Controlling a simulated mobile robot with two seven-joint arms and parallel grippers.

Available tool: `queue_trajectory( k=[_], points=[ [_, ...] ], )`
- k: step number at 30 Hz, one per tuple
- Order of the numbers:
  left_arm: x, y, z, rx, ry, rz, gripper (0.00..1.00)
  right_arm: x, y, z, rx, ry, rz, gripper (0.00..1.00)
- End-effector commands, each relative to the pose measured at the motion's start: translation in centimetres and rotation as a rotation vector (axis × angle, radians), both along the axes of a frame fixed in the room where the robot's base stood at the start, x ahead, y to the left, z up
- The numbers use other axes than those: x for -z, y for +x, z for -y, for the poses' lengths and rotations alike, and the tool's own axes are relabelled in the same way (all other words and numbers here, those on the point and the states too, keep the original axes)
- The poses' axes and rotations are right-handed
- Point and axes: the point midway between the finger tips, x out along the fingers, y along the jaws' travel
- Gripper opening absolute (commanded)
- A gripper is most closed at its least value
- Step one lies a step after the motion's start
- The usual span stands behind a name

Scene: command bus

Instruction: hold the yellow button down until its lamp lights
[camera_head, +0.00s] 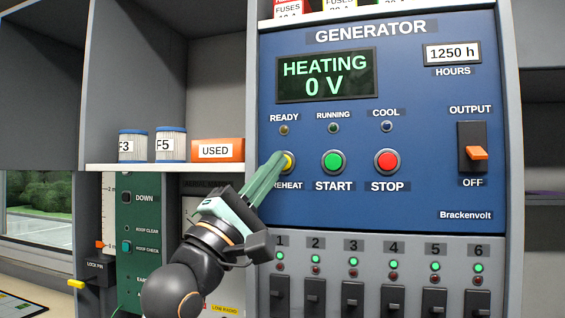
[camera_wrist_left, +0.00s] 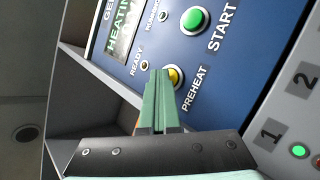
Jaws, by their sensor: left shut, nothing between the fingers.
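The yellow button (camera_head: 289,161) sits on the blue generator panel, with PREHEAT lettered beneath it. My left gripper (camera_head: 276,158) is shut and empty, its green fingertips at the button and covering its left part. In the left wrist view, the yellow button (camera_wrist_left: 177,76) shows just beyond the fingertips of my left gripper (camera_wrist_left: 160,74). The fingertips seem to touch it; how far it is pressed I cannot tell. The READY lamp (camera_head: 284,130) above it looks dull amber, not bright. The display (camera_head: 325,75) reads HEATING, 0 V. My right gripper is out of view.
Right of the yellow button are the green START button (camera_head: 333,162), the red STOP button (camera_head: 387,161) and the OUTPUT switch (camera_head: 472,148). Numbered switches (camera_head: 354,291) with lamps line the panel below.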

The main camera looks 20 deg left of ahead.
Motion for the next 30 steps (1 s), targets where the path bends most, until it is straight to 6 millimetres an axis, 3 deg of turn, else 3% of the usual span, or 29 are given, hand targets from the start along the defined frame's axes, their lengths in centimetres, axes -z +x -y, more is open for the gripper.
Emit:
queue_trajectory(
  k=[26, 30],
  points=[
    [0.0, -1.7, 0.0, 0.0, 0.0, 0.0, 0.0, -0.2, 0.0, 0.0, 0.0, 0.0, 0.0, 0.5],
    [0.0, -2.7, -0.1, 0.0, -0.001, 0.002, 0.0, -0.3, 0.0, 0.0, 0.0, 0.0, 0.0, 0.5]
  ],
)
